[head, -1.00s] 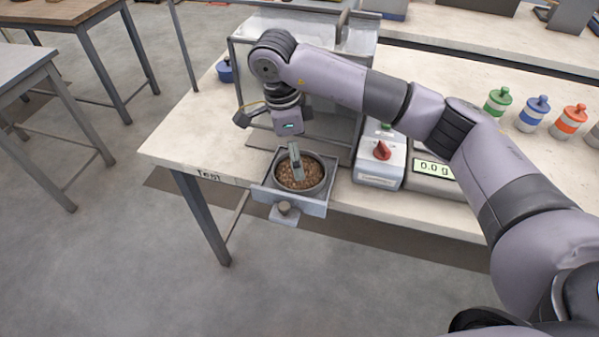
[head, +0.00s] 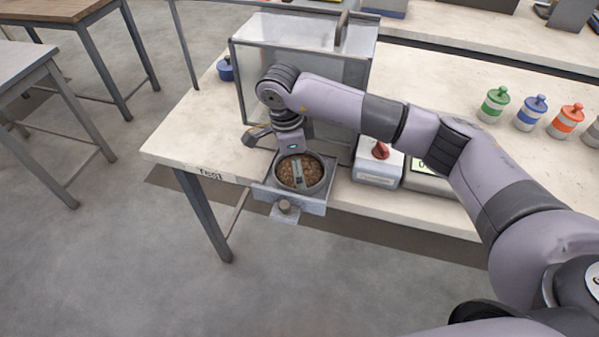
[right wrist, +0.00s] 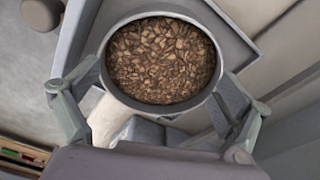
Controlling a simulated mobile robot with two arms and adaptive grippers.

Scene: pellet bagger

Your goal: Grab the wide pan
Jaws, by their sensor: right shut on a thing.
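The wide pan (head: 325,174), a round grey metal pan full of brown pellets, sits in the pulled-out metal tray (head: 310,207) at the front of the bagger (head: 337,72). My right gripper (head: 298,172) reaches down over it from above. In the right wrist view the pan's rim (right wrist: 160,12) lies between the two fingers of my right gripper (right wrist: 160,80), one against each side, and the gripper is shut on it. The pan looks level and still within the tray. My left gripper is not in view.
A control box with a red knob (head: 380,151) and a scale (head: 428,178) stand just right of the tray. Green (head: 494,105), blue (head: 531,113) and orange (head: 566,121) banded containers stand farther right. A blue lidded pot (head: 225,69) is at the left.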

